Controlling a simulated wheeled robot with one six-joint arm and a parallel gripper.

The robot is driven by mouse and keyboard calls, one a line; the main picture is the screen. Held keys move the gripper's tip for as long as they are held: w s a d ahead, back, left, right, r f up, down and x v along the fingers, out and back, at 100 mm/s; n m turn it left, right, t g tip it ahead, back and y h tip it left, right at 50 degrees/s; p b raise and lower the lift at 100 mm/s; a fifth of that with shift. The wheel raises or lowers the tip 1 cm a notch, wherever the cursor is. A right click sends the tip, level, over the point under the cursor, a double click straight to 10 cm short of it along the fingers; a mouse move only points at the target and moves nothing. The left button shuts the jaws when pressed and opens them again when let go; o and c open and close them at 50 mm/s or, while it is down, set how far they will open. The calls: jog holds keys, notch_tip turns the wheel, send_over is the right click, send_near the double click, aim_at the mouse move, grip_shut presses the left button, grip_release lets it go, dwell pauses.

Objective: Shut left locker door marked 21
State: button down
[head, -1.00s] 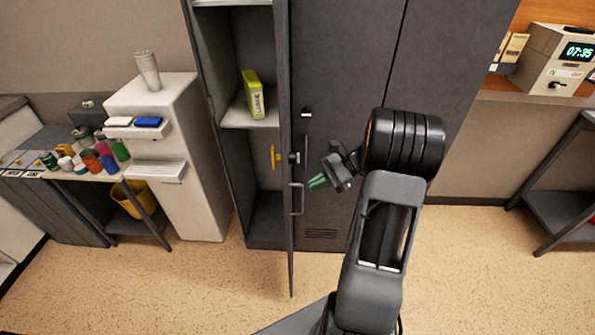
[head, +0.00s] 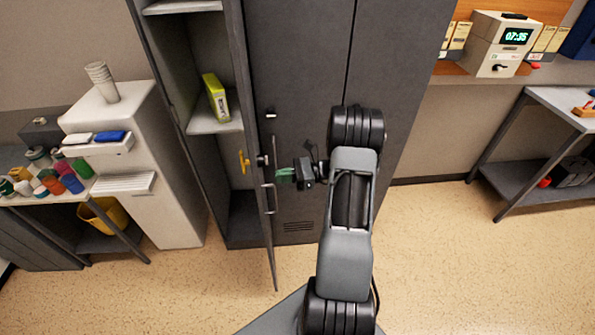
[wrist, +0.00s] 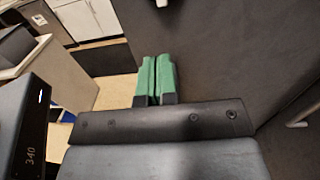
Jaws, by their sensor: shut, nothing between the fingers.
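The left locker door (head: 258,217) stands open, swung out toward me and seen nearly edge-on in the head view. A metal handle (head: 269,198) is on it; no number 21 can be read. The open locker compartment (head: 185,80) is to its left. My gripper (head: 282,177) is on the right side of the door, its green fingers pointing left toward it. Whether they touch it cannot be told. In the wrist view the green fingers (wrist: 155,79) are together with nothing between them, beside a large dark grey surface.
The neighbouring locker door (head: 298,80) is closed. A yellow-green box (head: 216,98) stands on the shelf inside the open compartment. A white cabinet (head: 160,195) with a stack of cups stands left of the locker. Speckled floor (head: 215,285) in front is clear.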

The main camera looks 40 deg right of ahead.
jog(key=shift+p+x, duration=0.6)
jog(key=shift+x, duration=1.6)
